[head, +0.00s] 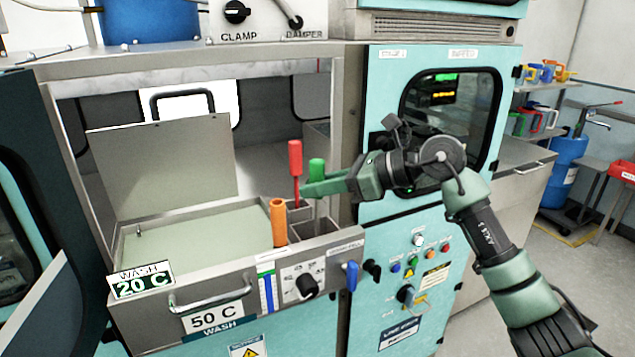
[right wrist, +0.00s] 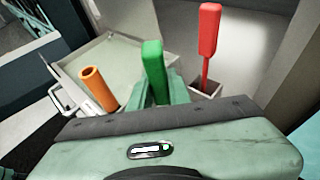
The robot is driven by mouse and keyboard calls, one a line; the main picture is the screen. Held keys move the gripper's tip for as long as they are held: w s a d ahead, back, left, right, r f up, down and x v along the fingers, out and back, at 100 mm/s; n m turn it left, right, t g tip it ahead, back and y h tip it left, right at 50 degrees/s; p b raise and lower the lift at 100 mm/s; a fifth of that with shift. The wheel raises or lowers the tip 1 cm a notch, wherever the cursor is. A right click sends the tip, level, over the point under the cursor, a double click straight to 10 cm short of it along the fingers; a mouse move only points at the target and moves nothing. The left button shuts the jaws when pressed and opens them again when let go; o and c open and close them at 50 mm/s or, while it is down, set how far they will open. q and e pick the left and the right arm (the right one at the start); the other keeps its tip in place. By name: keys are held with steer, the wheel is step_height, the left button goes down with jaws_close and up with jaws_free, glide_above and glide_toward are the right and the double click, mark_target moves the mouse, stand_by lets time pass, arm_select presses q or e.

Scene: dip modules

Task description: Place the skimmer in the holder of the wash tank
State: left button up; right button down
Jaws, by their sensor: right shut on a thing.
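The wash tank (head: 190,235) is open, with its lid (head: 160,160) raised behind it. A holder (head: 325,229) with metal compartments is at its right side. A red-handled tool (head: 295,160) stands upright in a rear compartment; it also shows in the right wrist view (right wrist: 209,35). An orange-handled tool (head: 278,222) stands at the holder's left front. My right gripper (head: 308,188) is shut on a green-handled tool (head: 316,168), over the holder; its handle rises between the fingers in the right wrist view (right wrist: 153,70). The tools' lower ends are hidden, so I cannot tell which is the skimmer. My left gripper is out of view.
A "WASH 20 C" sign (head: 141,280) and a handle (head: 210,302) are on the tank front. A blue knob (head: 351,276) sticks out at the front right. A teal cabinet with a dark window (head: 480,100) stands right of the tank, behind my right arm.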

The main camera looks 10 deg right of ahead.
steer(key=c, duration=1.7)
jaws_free()
steer(key=shift+f, duration=0.15)
steer(key=shift+c, duration=0.2)
steer(key=o, duration=0.4)
